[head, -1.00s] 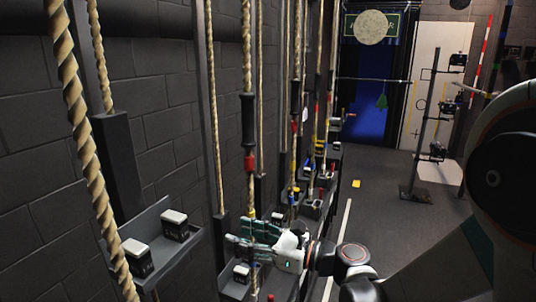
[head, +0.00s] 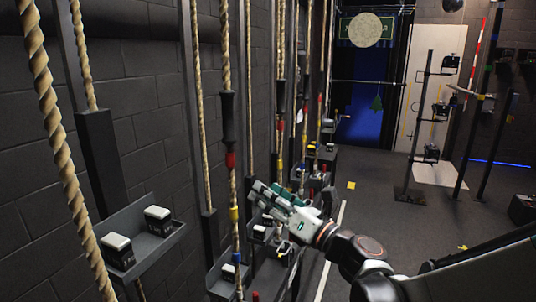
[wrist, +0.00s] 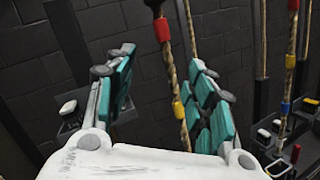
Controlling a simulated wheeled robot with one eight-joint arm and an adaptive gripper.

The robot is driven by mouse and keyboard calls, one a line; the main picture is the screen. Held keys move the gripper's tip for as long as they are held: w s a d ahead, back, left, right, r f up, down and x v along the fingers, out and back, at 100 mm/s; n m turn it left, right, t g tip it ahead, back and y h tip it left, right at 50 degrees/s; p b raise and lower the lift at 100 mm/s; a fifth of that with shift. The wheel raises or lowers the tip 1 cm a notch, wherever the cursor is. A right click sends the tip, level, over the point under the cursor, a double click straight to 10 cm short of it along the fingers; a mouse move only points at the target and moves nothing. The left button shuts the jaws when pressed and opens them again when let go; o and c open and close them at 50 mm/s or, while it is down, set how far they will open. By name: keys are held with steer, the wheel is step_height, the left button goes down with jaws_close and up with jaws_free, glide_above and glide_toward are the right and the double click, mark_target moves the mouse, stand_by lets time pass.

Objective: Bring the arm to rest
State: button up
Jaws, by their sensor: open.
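My gripper (head: 262,194) is open and empty, with teal pads on its fingers. In the head view it points left toward the row of ropes, its fingertips a little right of the nearest banded rope (head: 233,190). In the wrist view the two fingers of my gripper (wrist: 162,58) stand wide apart. The banded rope, with a red band (wrist: 162,30) and a yellow band (wrist: 178,109), shows beyond the gap between them. The gripper does not touch it as far as I can see. My arm reaches in from the lower right of the head view.
Several ropes hang along the dark block wall (head: 150,100) on the left. A metal tray (head: 150,245) with two small boxes juts from it. An equipment stand (head: 412,150) is at the back right. The floor (head: 390,200) between is mostly clear.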

steer(key=w+d+r+m+t+h+b, duration=0.1)
steer(key=d+r+m+t+h+b, duration=0.3)
steer(key=d+m+h, duration=0.6)
steer(key=s+d+f+m+h, duration=0.3)
steer(key=d+f+m+h, duration=0.2)
steer(key=d+m, duration=0.65)
steer(key=s+a+f+m+g+b, duration=0.1)
steer(key=s+f+m+g+b, duration=0.1)
steer(key=s+f+m+g, duration=0.9)
steer(key=s+f+m, duration=0.7)
steer(key=s, duration=0.3)
steer(key=shift+s+a+y, duration=0.2)
steer(key=shift+a+y, duration=0.2)
steer(key=shift+f, duration=0.1)
